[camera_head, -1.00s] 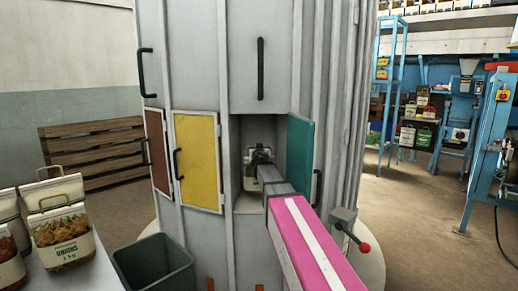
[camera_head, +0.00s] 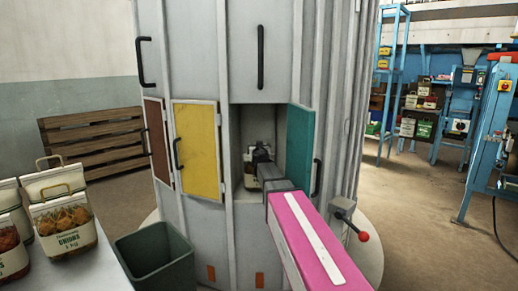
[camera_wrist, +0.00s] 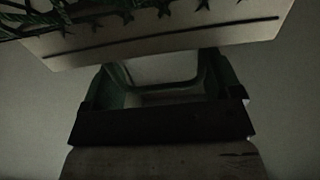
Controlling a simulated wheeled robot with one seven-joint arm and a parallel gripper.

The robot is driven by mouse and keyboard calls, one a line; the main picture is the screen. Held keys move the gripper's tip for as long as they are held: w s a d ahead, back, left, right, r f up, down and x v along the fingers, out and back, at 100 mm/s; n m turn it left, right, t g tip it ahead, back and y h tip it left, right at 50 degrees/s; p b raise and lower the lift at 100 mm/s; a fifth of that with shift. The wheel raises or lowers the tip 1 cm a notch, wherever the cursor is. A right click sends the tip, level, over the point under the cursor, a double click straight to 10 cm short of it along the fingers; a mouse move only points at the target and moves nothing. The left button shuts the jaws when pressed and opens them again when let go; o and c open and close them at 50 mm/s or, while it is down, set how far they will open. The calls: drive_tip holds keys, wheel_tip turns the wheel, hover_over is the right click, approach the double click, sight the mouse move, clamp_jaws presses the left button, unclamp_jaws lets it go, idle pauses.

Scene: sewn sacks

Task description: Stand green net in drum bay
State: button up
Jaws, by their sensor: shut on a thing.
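The drum (camera_head: 195,55) stands ahead with one bay (camera_head: 240,130) open behind a swung-out teal door (camera_head: 300,147). My gripper (camera_head: 260,155) is inside this bay. It is shut on the green net sack (camera_head: 250,179), which is mostly hidden behind my gripper and looks roughly upright, low in the bay. The wrist view is dark: the sack's pale band and green netting (camera_wrist: 160,35) show at the top, with its green handle (camera_wrist: 225,75) at my dark jaws (camera_wrist: 160,125). I cannot tell whether the sack touches the bay floor.
A yellow door (camera_head: 196,150) and a brown door (camera_head: 157,142) are at the left of the bay. Onion sacks (camera_head: 65,232) stand on a table (camera_head: 105,275) at the lower left, beside a dark bin (camera_head: 155,262). A red-knobbed lever (camera_head: 363,236) sticks out at the right.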

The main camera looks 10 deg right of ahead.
drive_tip(key=o, duration=1.9)
drive_tip(key=shift+f, duration=0.1)
drive_tip(key=shift+c, duration=0.2)
drive_tip(key=shift+s, duration=0.2)
drive_tip(key=s+a, duration=0.1)
drive_tip(key=s, duration=1)
drive_tip(key=shift+s+a, duration=0.2)
drive_tip(key=shift+s, duration=0.05)
